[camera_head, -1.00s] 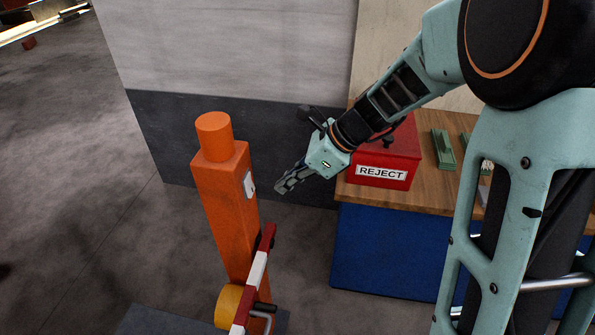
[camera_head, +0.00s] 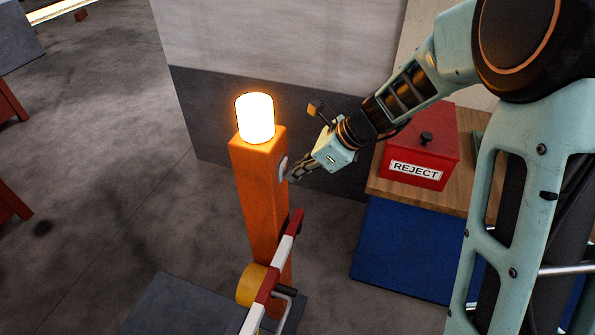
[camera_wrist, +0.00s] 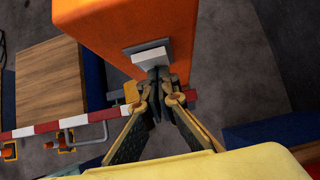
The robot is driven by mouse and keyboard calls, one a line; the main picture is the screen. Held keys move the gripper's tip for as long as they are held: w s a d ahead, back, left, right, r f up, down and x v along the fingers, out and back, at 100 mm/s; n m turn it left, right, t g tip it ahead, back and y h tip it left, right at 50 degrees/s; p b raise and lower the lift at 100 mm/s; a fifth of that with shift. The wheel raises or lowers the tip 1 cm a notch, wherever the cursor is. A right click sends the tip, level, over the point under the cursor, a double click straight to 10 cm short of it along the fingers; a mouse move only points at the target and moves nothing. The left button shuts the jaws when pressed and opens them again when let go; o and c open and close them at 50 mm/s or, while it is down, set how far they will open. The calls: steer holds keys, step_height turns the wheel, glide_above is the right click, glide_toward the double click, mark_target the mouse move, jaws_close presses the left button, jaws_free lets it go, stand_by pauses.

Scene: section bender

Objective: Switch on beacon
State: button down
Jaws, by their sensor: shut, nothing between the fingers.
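The beacon (camera_head: 255,118) on top of the orange post (camera_head: 262,195) glows bright yellow-white in the head view. A pale switch plate (camera_head: 283,168) sits on the post's right side. My gripper (camera_head: 291,178) is shut and empty, its fingertips at the switch plate. In the wrist view the fingertips (camera_wrist: 158,76) meet the pale switch (camera_wrist: 150,56) on the orange post (camera_wrist: 130,22). The fingertips hide part of the switch, and I cannot tell whether they still press on it.
A red and white barrier arm (camera_head: 275,270) with a yellow disc (camera_head: 251,285) stands low beside the post. A red REJECT box (camera_head: 425,150) sits on a wooden-topped bench (camera_head: 385,183) to the right. Open grey floor lies left of the post.

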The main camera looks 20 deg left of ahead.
steer(key=shift+r, duration=0.1)
steer(key=shift+r+p, duration=0.75)
steer(key=d+r, duration=0.5)
steer(key=d, duration=0.7)
steer(key=shift+s+r+b, duration=0.3)
steer(key=shift+s+r, duration=0.05)
steer(key=shift+s, duration=0.1)
